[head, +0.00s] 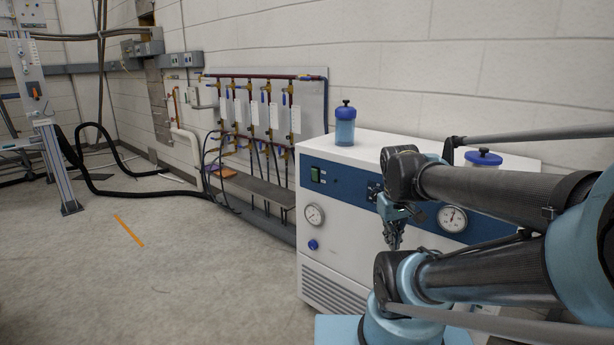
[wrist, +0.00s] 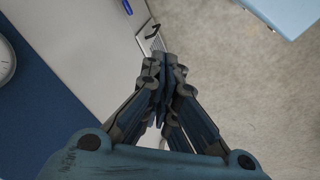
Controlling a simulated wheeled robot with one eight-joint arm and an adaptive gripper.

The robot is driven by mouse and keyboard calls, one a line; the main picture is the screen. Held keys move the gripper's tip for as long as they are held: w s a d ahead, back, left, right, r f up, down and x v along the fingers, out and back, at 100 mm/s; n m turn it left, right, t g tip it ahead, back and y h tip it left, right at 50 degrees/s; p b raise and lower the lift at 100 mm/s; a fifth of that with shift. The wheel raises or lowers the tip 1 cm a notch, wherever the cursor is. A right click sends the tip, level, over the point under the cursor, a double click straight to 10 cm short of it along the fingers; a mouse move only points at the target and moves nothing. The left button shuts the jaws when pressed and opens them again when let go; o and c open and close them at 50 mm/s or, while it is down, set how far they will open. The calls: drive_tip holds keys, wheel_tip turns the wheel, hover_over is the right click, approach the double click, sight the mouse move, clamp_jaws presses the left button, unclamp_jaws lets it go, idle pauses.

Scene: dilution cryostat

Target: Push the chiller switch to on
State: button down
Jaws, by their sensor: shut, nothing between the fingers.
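The chiller (head: 318,256) is a white cabinet with a blue band across its upper front, standing against the wall in the head view. Its switch (head: 316,174) is a small dark unit with a green part, at the left end of the blue band. My gripper (head: 393,243) points down in front of the chiller, right of the switch and lower than it, apart from it. In the wrist view my gripper (wrist: 165,62) has its fingers together with nothing held. The wrist view shows part of the chiller front (wrist: 85,35), but the switch is not in it.
Two gauges, left (head: 314,215) and right (head: 452,219), and a blue knob (head: 313,245) are on the chiller front. A blue-capped bottle (head: 345,124) and another blue-lidded container (head: 483,158) stand on top. Pipes and hoses line the wall. The floor (head: 190,275) to the left is open.

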drive_tip(key=w+a+r+n+t+h, duration=0.1)
drive_tip(key=w+a+r+n, duration=0.2)
drive_tip(key=w+n, duration=0.25)
drive_tip(key=w+a+r+n+h, duration=0.2)
drive_tip(key=w+a+r+n, duration=0.15)
drive_tip(key=w, duration=0.35)
drive_tip(key=w+a+r+n+t+h, duration=0.1)
drive_tip(key=w+a+r+n, duration=0.15)
drive_tip(key=w+n, duration=0.3)
drive_tip(key=w+a+n+t+h, duration=0.15)
drive_tip(key=w+a+n, duration=0.35)
drive_tip(key=a, duration=0.7)
drive_tip(key=w+a+n+t, duration=0.3)
drive_tip(key=w+a+n, duration=0.25)
drive_tip(key=a, duration=0.65)
approach(315, 177)
wheel_tip(315, 177, down, 3)
drive_tip(key=w+d, duration=0.1)
drive_tip(key=w, duration=0.1)
drive_tip(key=shift+w+d+r, duration=0.1)
drive_tip(key=shift+w+d, duration=0.35)
drive_tip(key=shift+d, duration=0.1)
